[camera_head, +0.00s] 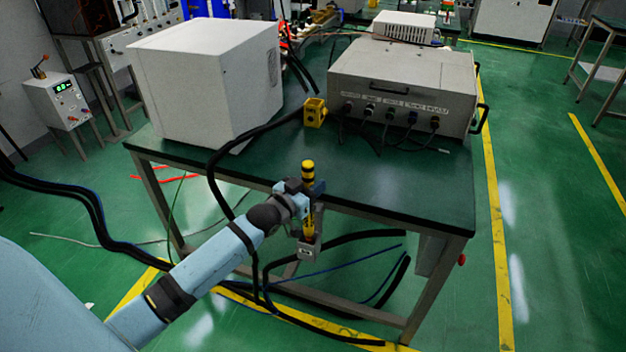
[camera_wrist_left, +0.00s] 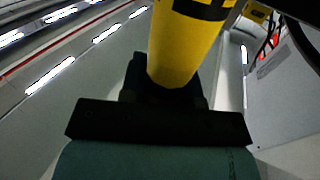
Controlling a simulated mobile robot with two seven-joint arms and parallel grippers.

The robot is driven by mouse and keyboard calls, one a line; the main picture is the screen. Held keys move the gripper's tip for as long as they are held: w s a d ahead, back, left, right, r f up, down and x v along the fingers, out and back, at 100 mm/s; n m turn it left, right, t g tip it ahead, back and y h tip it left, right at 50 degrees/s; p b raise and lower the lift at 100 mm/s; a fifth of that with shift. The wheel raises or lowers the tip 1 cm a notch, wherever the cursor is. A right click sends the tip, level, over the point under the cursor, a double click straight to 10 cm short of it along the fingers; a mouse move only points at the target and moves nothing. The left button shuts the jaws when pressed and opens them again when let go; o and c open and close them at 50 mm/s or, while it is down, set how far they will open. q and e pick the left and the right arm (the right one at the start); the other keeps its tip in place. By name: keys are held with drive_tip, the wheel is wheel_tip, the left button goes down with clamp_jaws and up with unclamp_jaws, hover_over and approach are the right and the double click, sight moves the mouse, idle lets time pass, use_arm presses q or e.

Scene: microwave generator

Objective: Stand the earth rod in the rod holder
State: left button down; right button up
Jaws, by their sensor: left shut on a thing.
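The yellow and black earth rod (camera_head: 308,169) stands upright in front of the table's near edge. My left gripper (camera_head: 309,190) is shut around it; the rod's top sticks out above the fingers and its lower part shows below them. In the left wrist view the rod (camera_wrist_left: 176,50) rises from the gripper (camera_wrist_left: 165,92), its lower part hidden by my gripper. A small grey holder (camera_head: 309,250) with a label is directly under the rod. The rod's lower end meets its top in the picture; I cannot tell whether it is inside. My right gripper is not in view.
The dark green table (camera_head: 400,190) carries a white cabinet (camera_head: 200,85), a grey box with cables (camera_head: 400,85) and a small yellow block (camera_head: 315,112). Black cables (camera_head: 340,240) hang and lie below the near edge. Green floor is free to the right.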

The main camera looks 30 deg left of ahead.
use_arm(q)
drive_tip(key=shift+f+b, duration=0.65)
drive_tip(key=shift+f, duration=1.6)
drive_tip(key=c, duration=0.8)
unclamp_jaws()
drive_tip(key=s, duration=0.4)
drive_tip(key=s+a+p, duration=0.1)
drive_tip(key=s, duration=0.4)
drive_tip(key=s+a, duration=0.1)
drive_tip(key=s, duration=0.3)
drive_tip(key=shift+s+a+p, duration=0.1)
drive_tip(key=shift+s+p, duration=0.2)
drive_tip(key=shift+s, duration=0.05)
